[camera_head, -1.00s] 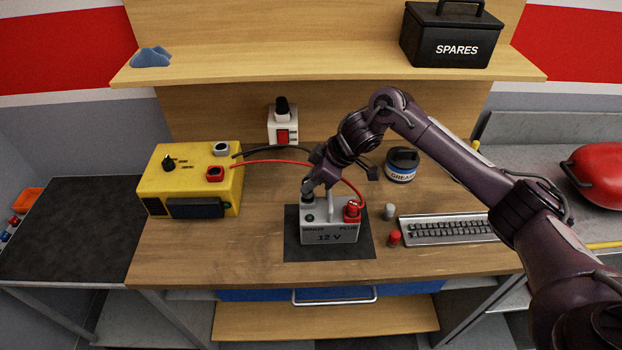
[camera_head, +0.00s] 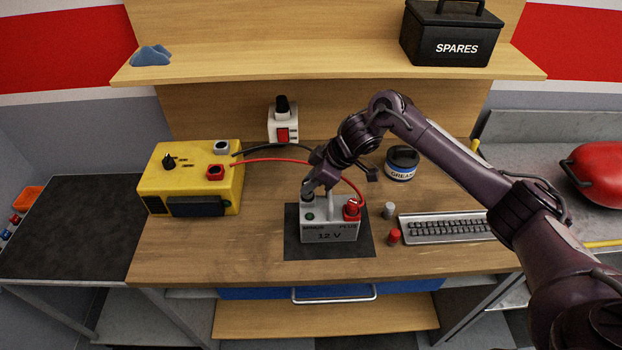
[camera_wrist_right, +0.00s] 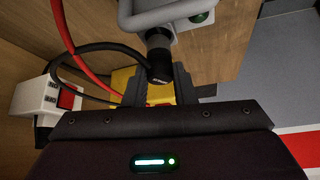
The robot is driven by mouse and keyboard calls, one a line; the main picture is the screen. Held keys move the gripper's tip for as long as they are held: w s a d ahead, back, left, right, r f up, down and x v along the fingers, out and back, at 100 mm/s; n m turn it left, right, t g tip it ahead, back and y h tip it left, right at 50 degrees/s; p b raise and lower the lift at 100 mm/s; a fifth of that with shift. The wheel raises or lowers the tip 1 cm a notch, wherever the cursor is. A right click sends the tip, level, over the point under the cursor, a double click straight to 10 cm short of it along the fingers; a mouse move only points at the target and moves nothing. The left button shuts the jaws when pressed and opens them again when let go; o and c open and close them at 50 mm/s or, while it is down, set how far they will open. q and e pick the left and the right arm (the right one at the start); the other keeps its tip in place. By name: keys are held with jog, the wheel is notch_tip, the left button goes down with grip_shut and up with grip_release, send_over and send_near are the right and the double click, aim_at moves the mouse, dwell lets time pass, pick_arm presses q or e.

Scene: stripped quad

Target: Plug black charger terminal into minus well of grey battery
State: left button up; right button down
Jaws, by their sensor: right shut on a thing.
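The grey battery (camera_head: 330,226), marked 12 V, stands on a dark mat (camera_head: 288,250) in the middle of the bench. The red terminal (camera_head: 352,210) stands upright at its plus side. My right gripper (camera_head: 308,192) is at the minus side, shut on the black terminal (camera_head: 307,198). In the right wrist view the black terminal (camera_wrist_right: 160,66) sits between the fingers (camera_wrist_right: 160,84), its end meeting the battery top at the minus well. How deep it sits is hidden. A green spot (camera_head: 310,216) shows on the battery. My left gripper is out of view.
The yellow charger (camera_head: 188,185) stands left, with red (camera_head: 270,161) and black (camera_head: 262,150) cables running right. A red cap (camera_head: 394,237), a grey cap (camera_head: 389,210), a keyboard (camera_head: 445,228) and a grease tin (camera_head: 402,164) lie right. The front left bench is clear.

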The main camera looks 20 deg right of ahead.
jog(key=shift+f+b, duration=0.35)
jog(key=shift+f, duration=0.65)
jog(key=c, duration=1.1)
grip_release()
jog(key=b+v, duration=0.2)
jog(key=v, duration=0.6)
jog(key=shift+f, duration=0.1)
